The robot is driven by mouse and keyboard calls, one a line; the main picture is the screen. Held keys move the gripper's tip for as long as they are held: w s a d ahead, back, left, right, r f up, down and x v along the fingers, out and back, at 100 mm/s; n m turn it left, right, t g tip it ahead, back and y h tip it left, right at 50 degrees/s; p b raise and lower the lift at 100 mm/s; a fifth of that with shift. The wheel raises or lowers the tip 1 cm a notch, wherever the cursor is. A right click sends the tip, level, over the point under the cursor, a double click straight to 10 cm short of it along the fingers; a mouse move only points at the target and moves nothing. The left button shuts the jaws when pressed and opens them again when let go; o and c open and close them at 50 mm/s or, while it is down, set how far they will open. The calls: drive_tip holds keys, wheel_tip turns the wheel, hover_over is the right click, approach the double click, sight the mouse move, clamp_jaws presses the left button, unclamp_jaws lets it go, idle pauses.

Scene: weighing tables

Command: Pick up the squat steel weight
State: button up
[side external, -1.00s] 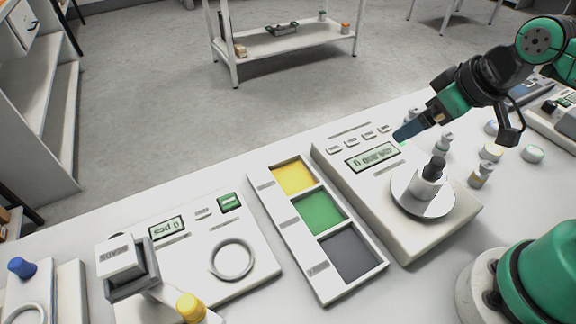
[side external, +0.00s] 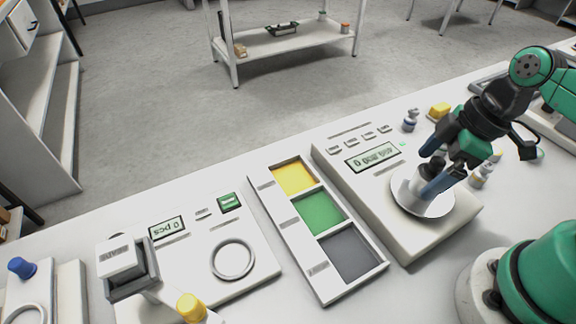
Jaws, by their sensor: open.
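A short steel weight (side external: 413,187) with a dark knob stands upright on the round pan (side external: 409,205) of the right-hand scale. My gripper (side external: 429,172) is open, low over the pan at this weight. One blue finger is on its near side and covers part of it; the other is on the far side, near the knob. I cannot tell whether either finger touches it. The scale display (side external: 373,158) shows digits too small to read surely.
A tray with yellow, green and dark grey compartments (side external: 316,267) lies left of the scale. A counting scale (side external: 262,277) with a ring is farther left. Small weights (side external: 481,178) stand right of the scale, and a yellow block (side external: 439,111) is behind it.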

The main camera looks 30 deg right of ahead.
drive_tip(key=shift+a+f, duration=0.1)
drive_tip(key=shift+f, duration=0.35)
clamp_jaws()
